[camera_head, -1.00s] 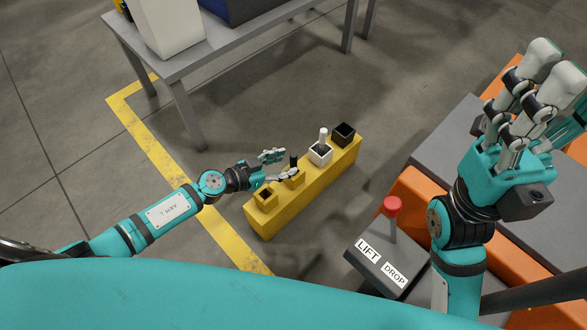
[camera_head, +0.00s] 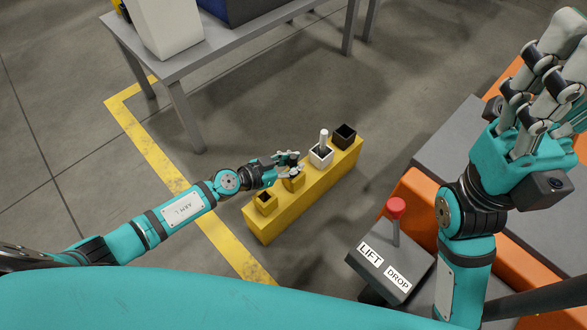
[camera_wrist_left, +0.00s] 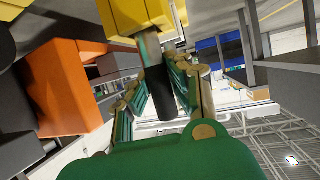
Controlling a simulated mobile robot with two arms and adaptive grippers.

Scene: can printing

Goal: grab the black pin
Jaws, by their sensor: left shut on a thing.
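The black pin (camera_wrist_left: 159,95) shows in the left wrist view as a dark upright cylinder between the fingers of my left gripper (camera_wrist_left: 168,78). In the head view my left gripper (camera_head: 290,162) is shut around the pin, whose body is mostly hidden by the fingers. The gripper is just over the middle yellow socket of the yellow block (camera_head: 318,190). The yellow block also shows in the left wrist view (camera_wrist_left: 136,16). I cannot tell how deep the pin sits in its socket. My right gripper (camera_head: 545,95) is raised at the right with its fingers extended, away from the block.
A white socket (camera_head: 320,156) with a white pin (camera_head: 323,137) and a black socket (camera_head: 344,135) stand farther along the block. An empty yellow socket (camera_head: 265,203) is nearest. A red-topped lever (camera_head: 396,208) rises from a LIFT/DROP box. A grey table (camera_head: 190,65) stands behind.

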